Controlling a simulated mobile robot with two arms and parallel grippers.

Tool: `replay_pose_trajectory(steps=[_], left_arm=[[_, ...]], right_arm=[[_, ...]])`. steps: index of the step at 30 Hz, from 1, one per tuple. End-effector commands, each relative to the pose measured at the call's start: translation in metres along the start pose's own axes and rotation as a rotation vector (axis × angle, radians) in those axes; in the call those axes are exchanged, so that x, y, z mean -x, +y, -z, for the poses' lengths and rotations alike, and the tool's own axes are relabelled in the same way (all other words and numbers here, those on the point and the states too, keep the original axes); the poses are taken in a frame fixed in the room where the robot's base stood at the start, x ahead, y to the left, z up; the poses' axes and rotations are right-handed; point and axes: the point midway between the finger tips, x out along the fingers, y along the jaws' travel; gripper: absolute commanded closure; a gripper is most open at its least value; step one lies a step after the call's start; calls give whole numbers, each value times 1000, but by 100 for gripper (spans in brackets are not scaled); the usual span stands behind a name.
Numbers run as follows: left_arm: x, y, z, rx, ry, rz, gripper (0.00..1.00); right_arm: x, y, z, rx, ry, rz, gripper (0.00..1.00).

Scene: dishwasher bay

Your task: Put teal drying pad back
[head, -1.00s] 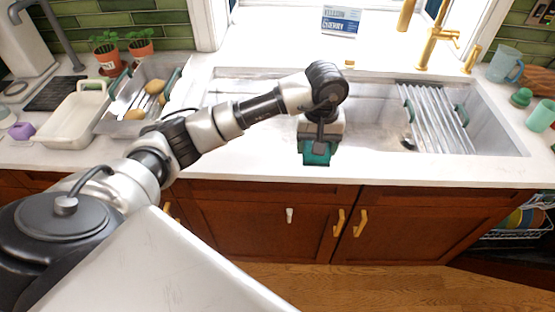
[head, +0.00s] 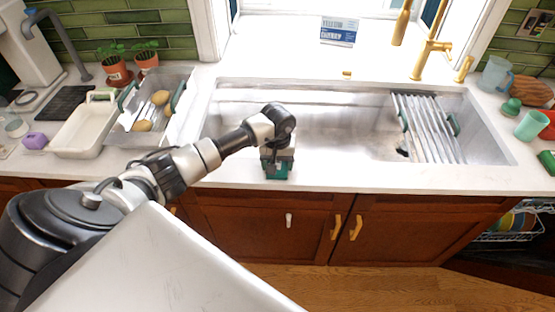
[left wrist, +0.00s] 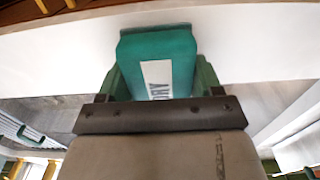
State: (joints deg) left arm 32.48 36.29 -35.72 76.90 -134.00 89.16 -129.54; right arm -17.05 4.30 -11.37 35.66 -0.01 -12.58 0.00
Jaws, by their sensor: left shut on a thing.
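The teal drying pad (left wrist: 158,52) is a small block with a white label reading "DRY" in the left wrist view. My left gripper (left wrist: 160,85) is shut on it, with a green finger on each side. In the head view the left gripper (head: 278,160) points down over the front edge of the sink counter, and the lower part of the pad (head: 277,173) shows below it. Whether the pad touches the counter I cannot tell. My right gripper is not in view.
The sink (head: 330,130) lies behind the gripper, with a silver slatted rack (head: 432,130) at its right. A white tray (head: 82,132) and a dish rack (head: 150,125) stand at the left. Cups, including a teal one (head: 531,125), stand at the right. The front counter strip right of the gripper is clear.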

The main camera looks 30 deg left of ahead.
Motion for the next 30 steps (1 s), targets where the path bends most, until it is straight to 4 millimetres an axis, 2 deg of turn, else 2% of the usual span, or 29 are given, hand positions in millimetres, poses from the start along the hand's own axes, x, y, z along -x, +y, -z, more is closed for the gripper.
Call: replay_pose_trajectory(steps=[13, 14, 18, 19, 26, 30], left_arm=[[-8, 0, 0, -1, 2, 0, 57], [-8, 0, 0, 0, 2, 0, 33], [-7, 0, 0, 0, 1, 0, 12], [-7, 0, 0, 0, 1, 0, 9], [-7, 0, 0, -1, 1, 0, 9], [-1, 0, 0, -1, 0, 0, 9]], right_arm=[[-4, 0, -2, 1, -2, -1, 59], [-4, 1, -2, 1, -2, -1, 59], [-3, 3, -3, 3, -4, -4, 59], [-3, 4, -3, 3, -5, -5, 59], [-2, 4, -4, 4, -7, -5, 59], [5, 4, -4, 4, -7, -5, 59]])
